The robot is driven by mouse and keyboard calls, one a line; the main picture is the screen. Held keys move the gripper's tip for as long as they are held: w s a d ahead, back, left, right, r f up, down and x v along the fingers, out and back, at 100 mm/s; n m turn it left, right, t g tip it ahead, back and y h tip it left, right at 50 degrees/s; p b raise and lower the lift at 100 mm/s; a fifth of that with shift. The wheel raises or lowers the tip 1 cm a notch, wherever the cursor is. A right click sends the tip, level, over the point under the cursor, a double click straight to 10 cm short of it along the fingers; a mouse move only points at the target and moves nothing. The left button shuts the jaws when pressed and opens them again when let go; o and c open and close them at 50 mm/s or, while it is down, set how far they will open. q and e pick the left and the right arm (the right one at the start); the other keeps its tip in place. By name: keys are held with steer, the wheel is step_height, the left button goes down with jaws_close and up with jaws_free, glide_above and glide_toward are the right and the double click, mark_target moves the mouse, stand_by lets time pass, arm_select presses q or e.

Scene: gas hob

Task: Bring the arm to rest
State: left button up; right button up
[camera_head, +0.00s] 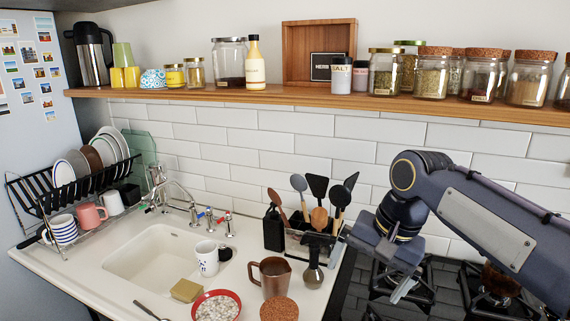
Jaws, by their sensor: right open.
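My right arm (490,215) comes in from the right edge and reaches across in front of the tiled wall. Its right gripper (385,270) hangs down over the left part of the gas hob (355,300), beside the utensil holder. The gripper is open, and I see nothing held in it. One pale finger shows clearly below the dark gripper body; the other finger is hard to make out. The arm hides part of the wall and the hob. My left gripper is not in view.
Left of the gripper stand a utensil holder (320,240), a dark bottle (313,270) and a brown pitcher (271,277). A wooden shelf (300,98) with jars runs above the arm.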

steer(key=s+d+f+n+t+y+p, duration=0.15)
steer(key=s+d+p, duration=0.35)
steer(key=s, duration=0.7)
arm_select(q)
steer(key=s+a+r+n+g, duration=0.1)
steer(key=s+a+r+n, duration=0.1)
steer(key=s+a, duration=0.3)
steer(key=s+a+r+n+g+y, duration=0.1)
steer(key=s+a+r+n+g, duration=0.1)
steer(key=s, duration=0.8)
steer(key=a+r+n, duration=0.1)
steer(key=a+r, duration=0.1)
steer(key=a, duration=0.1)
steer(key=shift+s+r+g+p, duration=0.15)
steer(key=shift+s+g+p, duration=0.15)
steer(key=shift+p, duration=0.1)
arm_select(e)
steer(key=s+a+f+n+t, duration=0.1)
steer(key=s+f+n+t, duration=0.1)
steer(key=s+f, duration=0.3)
steer(key=s, duration=0.3)
steer(key=shift+t, duration=0.35)
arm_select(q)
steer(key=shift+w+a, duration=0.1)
arm_select(e)
steer(key=shift+a+h, duration=0.2)
steer(key=shift+h, duration=0.05)
